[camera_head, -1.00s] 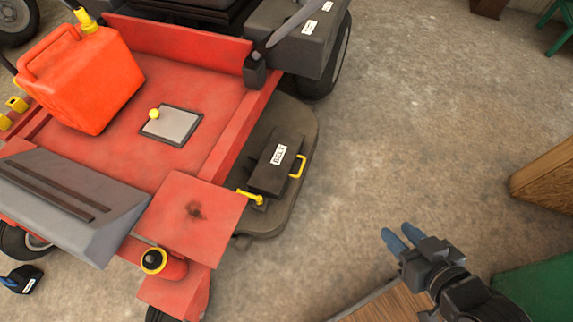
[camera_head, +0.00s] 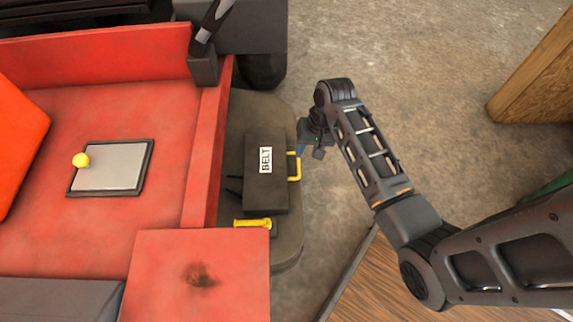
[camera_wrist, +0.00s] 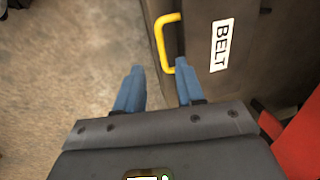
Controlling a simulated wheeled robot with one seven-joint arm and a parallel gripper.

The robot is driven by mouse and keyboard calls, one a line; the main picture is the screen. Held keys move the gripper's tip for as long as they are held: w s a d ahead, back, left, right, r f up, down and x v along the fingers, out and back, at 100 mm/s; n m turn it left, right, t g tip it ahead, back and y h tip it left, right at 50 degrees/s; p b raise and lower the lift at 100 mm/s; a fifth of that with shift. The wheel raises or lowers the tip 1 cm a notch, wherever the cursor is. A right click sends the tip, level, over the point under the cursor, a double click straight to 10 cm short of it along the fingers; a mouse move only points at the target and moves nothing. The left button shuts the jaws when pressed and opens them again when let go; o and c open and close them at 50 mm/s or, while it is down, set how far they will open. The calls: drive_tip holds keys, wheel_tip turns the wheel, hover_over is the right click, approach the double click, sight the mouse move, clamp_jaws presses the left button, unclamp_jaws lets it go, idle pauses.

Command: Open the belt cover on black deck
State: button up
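The dark belt cover (camera_head: 264,192) with a white BELT label lies closed on the black deck (camera_head: 288,232), beside the red mower body. A yellow handle (camera_head: 298,167) stands on its right side. In the wrist view the cover (camera_wrist: 262,50) is at the upper right, with its yellow handle (camera_wrist: 158,42) just beyond my fingertips. My gripper (camera_wrist: 159,72) has its two blue fingers apart with nothing between them. In the head view my gripper (camera_head: 302,150) is at the handle's upper right, partly hidden by my wrist; contact cannot be told.
A yellow-handled part (camera_head: 252,223) sits just below the cover. The red mower body (camera_head: 170,205) borders the deck on the left. A wooden surface (camera_head: 375,285) lies at the lower right and a wooden box (camera_head: 540,80) at the upper right. Concrete floor between them is open.

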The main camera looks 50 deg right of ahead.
sight(299, 167)
drive_tip(key=f+b, duration=0.1)
drive_tip(key=f, duration=0.1)
drive_tip(key=w+f+b, duration=0.1)
drive_tip(key=f, duration=0.2)
drive_tip(key=a+f+b, duration=0.1)
drive_tip(key=f+b, duration=0.1)
drive_tip(key=shift+w+f, duration=0.15)
drive_tip(key=shift+f, duration=0.2)
drive_tip(key=shift+c, duration=0.3)
clamp_jaws()
